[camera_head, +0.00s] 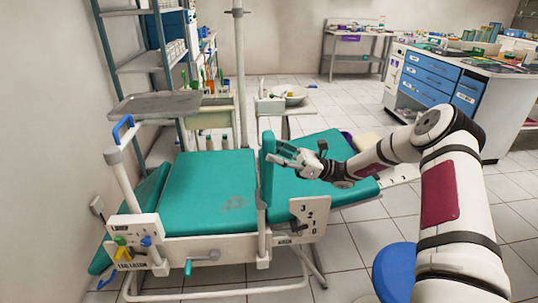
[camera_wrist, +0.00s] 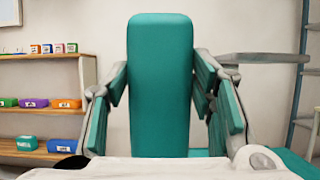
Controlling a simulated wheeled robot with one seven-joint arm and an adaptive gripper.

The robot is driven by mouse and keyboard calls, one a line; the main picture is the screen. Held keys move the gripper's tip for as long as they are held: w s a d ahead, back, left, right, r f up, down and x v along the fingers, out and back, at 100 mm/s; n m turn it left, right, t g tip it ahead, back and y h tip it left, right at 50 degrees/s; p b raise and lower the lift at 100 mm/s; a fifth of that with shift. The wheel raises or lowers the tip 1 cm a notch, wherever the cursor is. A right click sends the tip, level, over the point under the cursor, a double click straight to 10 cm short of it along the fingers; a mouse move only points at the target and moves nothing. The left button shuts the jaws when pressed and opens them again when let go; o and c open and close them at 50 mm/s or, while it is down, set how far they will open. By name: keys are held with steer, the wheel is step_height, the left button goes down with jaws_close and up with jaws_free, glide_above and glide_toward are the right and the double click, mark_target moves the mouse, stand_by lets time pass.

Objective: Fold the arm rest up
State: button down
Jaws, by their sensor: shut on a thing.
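The arm rest is a narrow teal pad (camera_head: 267,168) that stands nearly upright at the near side of the teal dental chair (camera_head: 210,190). It fills the middle of the wrist view (camera_wrist: 160,85), with its rounded top upward. My gripper (camera_head: 278,153) reaches in from the right in the head view and is shut on the arm rest. In the wrist view, my gripper's two fingers (camera_wrist: 160,75) lie on either side of the pad. The fingertip contact is partly hidden in the head view. A pale post (camera_head: 262,232) runs below the pad at the chair's side.
A grey tray (camera_head: 156,105) stands behind the chair's left part, and a white basin (camera_head: 289,94) stands behind it. A blue round stool seat (camera_head: 395,271) is under my arm. Blue-drawer cabinets (camera_head: 430,80) stand at the back right. Tiled floor is open at right.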

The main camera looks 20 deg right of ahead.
steer(key=shift+s+d+f+y, duration=0.1)
steer(key=shift+d+f+y, duration=0.15)
steer(key=shift+d, duration=0.3)
steer(key=c, duration=0.7)
jaws_free()
steer(key=v, duration=1.2)
steer(key=shift+f, duration=0.1)
steer(key=shift+d, duration=0.1)
